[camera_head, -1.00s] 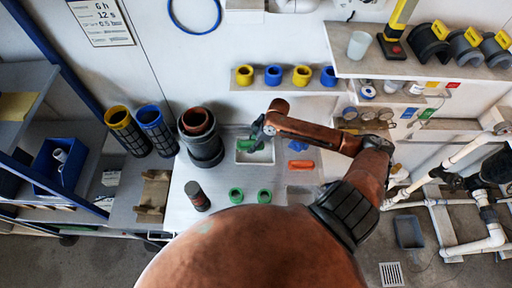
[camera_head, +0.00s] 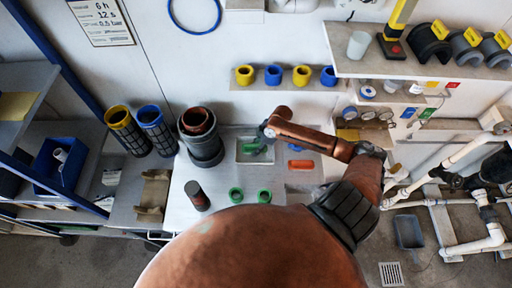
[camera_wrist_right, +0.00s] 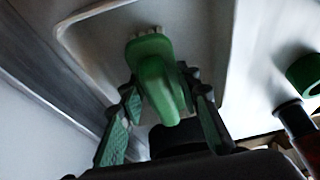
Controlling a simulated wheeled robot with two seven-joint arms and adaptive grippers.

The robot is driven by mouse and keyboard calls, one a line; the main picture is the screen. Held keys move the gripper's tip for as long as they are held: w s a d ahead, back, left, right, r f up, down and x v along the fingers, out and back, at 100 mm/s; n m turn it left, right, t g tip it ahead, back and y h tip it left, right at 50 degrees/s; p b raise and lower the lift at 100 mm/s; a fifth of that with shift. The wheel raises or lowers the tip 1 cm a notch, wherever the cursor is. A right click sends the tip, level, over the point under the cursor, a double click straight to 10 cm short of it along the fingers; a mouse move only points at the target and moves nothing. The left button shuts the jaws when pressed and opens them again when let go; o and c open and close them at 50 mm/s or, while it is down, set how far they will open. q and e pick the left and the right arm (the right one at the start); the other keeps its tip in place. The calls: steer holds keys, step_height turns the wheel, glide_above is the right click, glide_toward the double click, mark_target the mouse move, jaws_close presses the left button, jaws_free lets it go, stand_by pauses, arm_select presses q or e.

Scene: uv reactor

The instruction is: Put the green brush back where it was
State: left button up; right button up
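The green brush (camera_head: 253,149) shows in the head view over the shallow rectangular tray (camera_head: 241,158) on the light worktop. My right gripper (camera_head: 264,136) is at the brush, its arm coming in from the right. In the right wrist view the brush (camera_wrist_right: 163,88) sits between the two fingers of my right gripper (camera_wrist_right: 165,86), bristles away from the camera; the fingertips look closed against its sides. The tray's rim (camera_wrist_right: 62,36) shows behind the brush. I cannot tell whether the brush touches the tray floor. My left gripper is not in view.
An orange-red piece (camera_head: 301,164) lies right of the tray. Two green rings (camera_head: 236,194) and a dark cylinder (camera_head: 197,195) stand in front. A large grey pipe fitting (camera_head: 201,140) stands left. A shelf (camera_head: 258,87) with yellow and blue rings is behind.

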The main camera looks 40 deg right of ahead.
mark_target(258, 145)
steer(key=o, duration=0.4)
steer(key=shift+r, duration=0.1)
steer(key=shift+v, duration=3.75)
steer(key=shift+a, duration=0.1)
